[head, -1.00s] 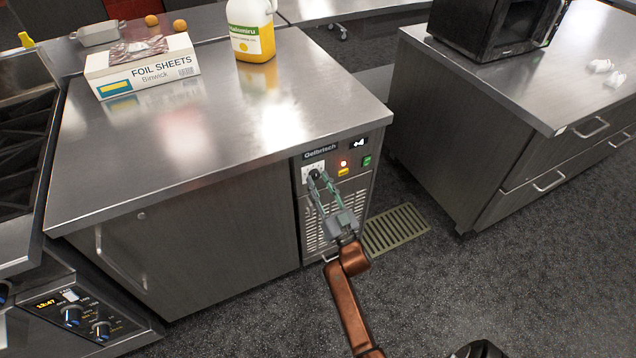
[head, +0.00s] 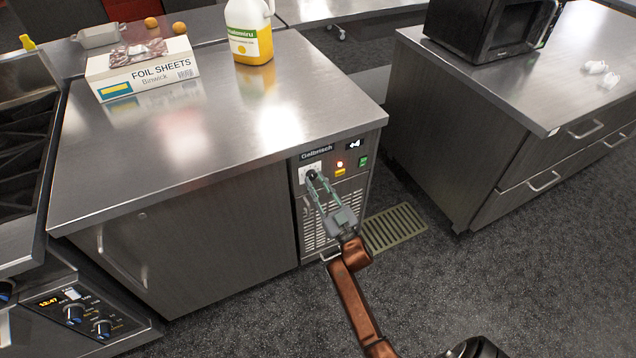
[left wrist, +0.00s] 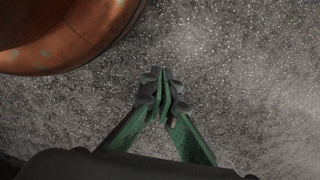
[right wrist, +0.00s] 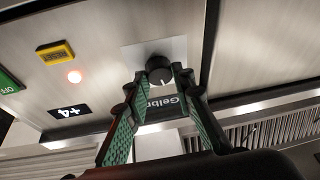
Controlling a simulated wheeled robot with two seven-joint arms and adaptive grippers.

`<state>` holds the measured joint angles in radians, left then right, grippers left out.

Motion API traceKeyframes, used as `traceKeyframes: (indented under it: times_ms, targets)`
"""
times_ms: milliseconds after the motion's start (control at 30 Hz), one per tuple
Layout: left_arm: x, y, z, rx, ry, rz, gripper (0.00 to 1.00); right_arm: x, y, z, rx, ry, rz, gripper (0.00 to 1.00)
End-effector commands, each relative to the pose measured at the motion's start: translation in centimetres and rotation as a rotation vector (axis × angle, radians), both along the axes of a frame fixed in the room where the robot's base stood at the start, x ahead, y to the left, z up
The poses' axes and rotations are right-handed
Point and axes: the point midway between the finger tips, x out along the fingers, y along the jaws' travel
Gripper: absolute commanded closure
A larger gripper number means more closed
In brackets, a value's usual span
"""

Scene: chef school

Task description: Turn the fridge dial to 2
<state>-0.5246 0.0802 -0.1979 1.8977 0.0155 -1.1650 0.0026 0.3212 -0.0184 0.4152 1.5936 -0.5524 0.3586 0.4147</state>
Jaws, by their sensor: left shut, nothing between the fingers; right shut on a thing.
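The fridge dial (right wrist: 159,70) is a black knob with a white mark, on a white plate (right wrist: 152,50) in the right wrist view. In the head view the dial (head: 311,175) is at the upper left of the fridge's control panel, partly hidden by my fingers. My right gripper (head: 317,179) is shut on the dial, with a fingertip on each side. The fridge display (head: 354,144) reads +4. Dial numbers are not readable. My left gripper (left wrist: 162,88) is shut and empty above the floor in the left wrist view.
An orange light (head: 340,164), a yellow button (head: 340,171) and a green switch (head: 364,161) sit right of the dial. A vent grille (head: 318,228) is below. The countertop (head: 200,130) overhangs the panel. Open floor lies in front, with a drain grate (head: 395,228).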

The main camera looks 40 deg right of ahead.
Motion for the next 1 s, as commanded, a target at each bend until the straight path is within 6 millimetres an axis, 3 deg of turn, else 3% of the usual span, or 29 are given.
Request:
traceKeyframes:
  times_ms: [500, 1000]
  targets:
    - [-3.3, 2.1, -6.5, 0.025, 0.002, 0.002, 1.0, -0.1, -0.3, 0.4, -0.368, 0.088, 0.0, 1.0]
    - [-4.7, 2.3, -8.3, 0.027, 0.0, -0.004, 1.0, -0.1, -0.3, 0.1, -0.479, 0.117, 0.0, 1.0]
